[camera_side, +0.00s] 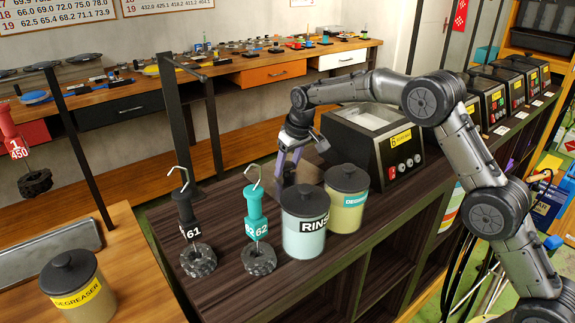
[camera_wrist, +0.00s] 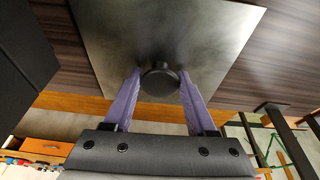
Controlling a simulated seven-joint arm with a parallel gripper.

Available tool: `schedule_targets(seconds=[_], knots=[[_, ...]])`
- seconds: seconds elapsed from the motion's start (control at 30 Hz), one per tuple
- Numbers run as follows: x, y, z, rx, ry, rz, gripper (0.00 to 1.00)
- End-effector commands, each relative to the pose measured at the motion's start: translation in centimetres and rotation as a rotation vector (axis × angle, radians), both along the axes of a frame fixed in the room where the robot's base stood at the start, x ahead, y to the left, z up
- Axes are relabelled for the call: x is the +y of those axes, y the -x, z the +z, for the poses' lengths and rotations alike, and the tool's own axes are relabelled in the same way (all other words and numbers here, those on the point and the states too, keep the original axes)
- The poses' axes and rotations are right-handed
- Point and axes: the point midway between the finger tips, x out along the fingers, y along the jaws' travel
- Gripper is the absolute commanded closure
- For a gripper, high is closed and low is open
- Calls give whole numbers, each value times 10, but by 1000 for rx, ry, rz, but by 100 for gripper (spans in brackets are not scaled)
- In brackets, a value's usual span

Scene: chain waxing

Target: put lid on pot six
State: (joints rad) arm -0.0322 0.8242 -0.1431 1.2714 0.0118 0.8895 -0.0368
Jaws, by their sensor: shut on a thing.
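The lid is a square grey metal plate (camera_wrist: 215,40) with a round black knob (camera_wrist: 160,80), filling the upper middle of the wrist view. My gripper (camera_wrist: 158,88) has its two purple fingers shut on the knob, one on each side. In the side view my gripper (camera_side: 288,160) is behind the jars and left of pot six; the lid is mostly hidden there, and I cannot tell whether it touches the counter.
The rinse jar (camera_side: 305,238) and a yellowish jar (camera_side: 346,205), both lidded, stand in front of my gripper. Two hooked hanging tools, one black (camera_side: 186,205) and one teal (camera_side: 256,212), are at left. More pots (camera_side: 490,100) line the counter behind pot six.

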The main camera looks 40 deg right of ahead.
Motion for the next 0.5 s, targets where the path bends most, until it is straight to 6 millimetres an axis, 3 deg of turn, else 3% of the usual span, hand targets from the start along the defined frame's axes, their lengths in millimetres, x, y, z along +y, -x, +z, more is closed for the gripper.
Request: schedule_targets(seconds=[0.03,0.1,0.5], knots=[[0,0,0,0,0,0,90],[0,0,0,-1,0,0,100],[0,-1,19,-5,0,0,100]])
